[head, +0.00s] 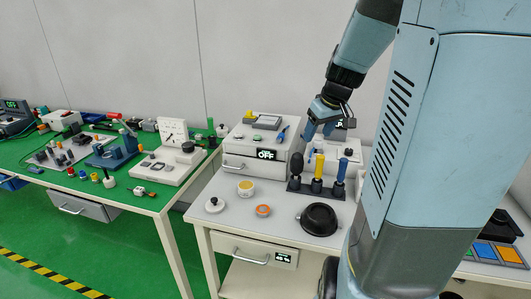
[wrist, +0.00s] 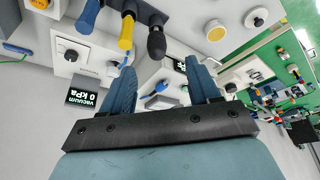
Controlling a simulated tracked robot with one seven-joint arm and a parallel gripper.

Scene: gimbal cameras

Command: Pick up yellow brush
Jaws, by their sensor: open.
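The yellow brush (head: 319,164) stands upright in the middle of a dark rack (head: 294,186) on the white bench, its yellow handle pointing up. It also shows at the top of the wrist view (wrist: 126,32). A black-handled tool (head: 297,165) stands at its left and a blue-handled one (head: 341,170) at its right. My gripper (head: 319,131) is open and empty, above and apart from the yellow handle in the head view. In the wrist view both blue fingers (wrist: 160,67) are spread, with nothing between them. The brush's lower end is hidden in the rack.
A white box with an "OFF" display (head: 266,155) stands left of the rack. A black round dish (head: 319,219), an orange-topped container (head: 263,211) and a yellow-labelled jar (head: 245,188) sit on the bench in front. A green-topped bench (head: 60,160) is at left.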

